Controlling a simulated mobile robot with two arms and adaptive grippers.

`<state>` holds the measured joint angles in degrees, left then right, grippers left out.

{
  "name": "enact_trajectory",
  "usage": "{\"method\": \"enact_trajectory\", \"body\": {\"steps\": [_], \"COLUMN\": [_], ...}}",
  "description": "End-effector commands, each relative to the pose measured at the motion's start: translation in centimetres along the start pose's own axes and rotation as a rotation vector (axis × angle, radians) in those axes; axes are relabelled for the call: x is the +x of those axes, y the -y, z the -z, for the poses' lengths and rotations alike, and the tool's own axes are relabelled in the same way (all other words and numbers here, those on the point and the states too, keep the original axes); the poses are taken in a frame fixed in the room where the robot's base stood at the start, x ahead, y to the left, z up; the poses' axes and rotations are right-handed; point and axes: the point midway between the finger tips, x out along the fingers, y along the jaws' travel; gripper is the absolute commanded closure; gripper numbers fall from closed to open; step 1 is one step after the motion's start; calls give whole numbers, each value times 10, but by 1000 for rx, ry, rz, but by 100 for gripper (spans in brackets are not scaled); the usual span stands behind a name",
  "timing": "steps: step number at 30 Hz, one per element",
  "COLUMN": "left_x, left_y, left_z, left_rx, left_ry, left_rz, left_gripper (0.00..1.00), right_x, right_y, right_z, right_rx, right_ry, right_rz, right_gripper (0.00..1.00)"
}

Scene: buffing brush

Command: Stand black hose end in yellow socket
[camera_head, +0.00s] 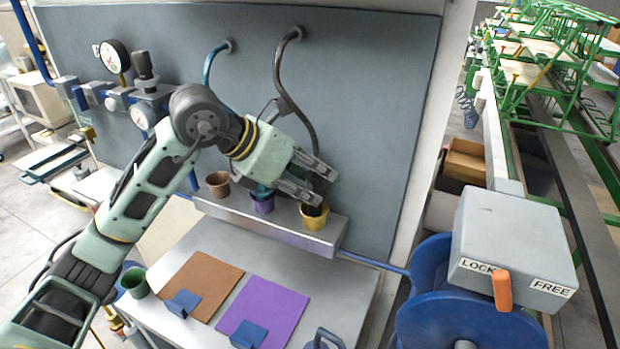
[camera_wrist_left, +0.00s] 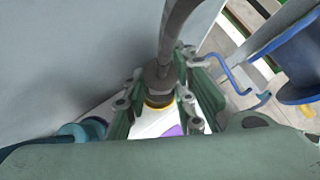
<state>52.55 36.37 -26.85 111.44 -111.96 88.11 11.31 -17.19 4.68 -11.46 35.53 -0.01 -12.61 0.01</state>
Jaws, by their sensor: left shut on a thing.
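The black hose (camera_head: 288,95) hangs from the upper wall fitting and curves down to my left gripper (camera_head: 314,182). The gripper is shut on the hose end, which the fingers partly hide in the head view. In the left wrist view the dark hose end (camera_wrist_left: 158,76) sits between the fingers (camera_wrist_left: 160,98). The yellow socket (camera_head: 314,217) is at the right end of the grey ledge, directly below the gripper. Its yellow rim (camera_wrist_left: 158,103) shows under the hose end. I cannot tell whether the tip is inside it. My right gripper is not in view.
A teal hose (camera_head: 210,62) hangs behind my arm. Brown (camera_head: 205,283) and purple (camera_head: 265,308) mats lie below, beside a green cup (camera_head: 135,283). A blue reel (camera_head: 440,312) stands right.

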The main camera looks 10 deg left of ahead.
Motion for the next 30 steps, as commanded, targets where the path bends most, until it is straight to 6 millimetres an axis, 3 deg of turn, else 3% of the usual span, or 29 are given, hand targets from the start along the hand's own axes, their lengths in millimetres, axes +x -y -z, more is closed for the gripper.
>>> {"method": "enact_trajectory", "body": {"steps": [29, 30], "left_x": [11, 11], "left_y": [-2, -2], "left_z": [11, 11], "left_rx": [0, 1], "left_ry": [0, 0], "left_rz": [0, 0], "left_gripper": [100, 74], "right_x": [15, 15], "right_y": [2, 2], "right_z": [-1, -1], "right_rx": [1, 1], "right_ry": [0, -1], "right_rz": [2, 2], "right_gripper": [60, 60]}}
